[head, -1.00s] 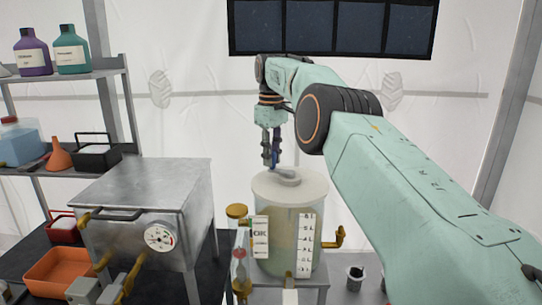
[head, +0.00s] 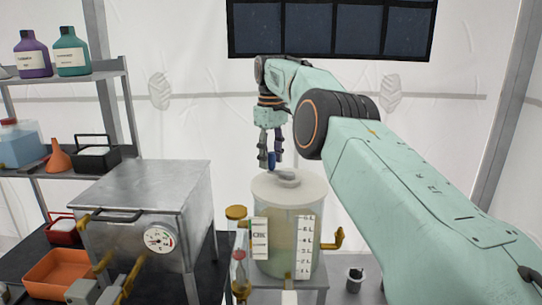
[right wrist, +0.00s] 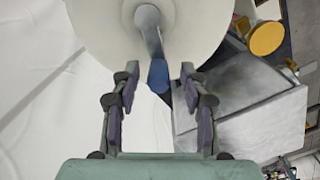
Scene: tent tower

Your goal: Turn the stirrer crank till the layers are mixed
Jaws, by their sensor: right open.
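The mixing tank (head: 285,235) is a translucent cylinder with a pale lid (head: 310,187) and a scale strip (head: 305,245) on its front. Its content looks pale yellow-green; I cannot make out clear layers. The grey stirrer crank (head: 287,178) sits on the lid, with an upright blue handle (head: 271,160). In the right wrist view the crank arm (right wrist: 150,30) leads to the blue handle (right wrist: 158,76). My right gripper (head: 271,150) is open above the lid, its fingers apart on either side of the handle, near its top. My left gripper is out of view.
A brass tap (head: 333,240) sticks out at the tank's right. A sight tube with an OK card (head: 260,238) stands at its left. A metal oven (head: 150,205) with a dial and shelves (head: 75,75) with bottles stand further left. A small dark cup (head: 355,279) is at the lower right.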

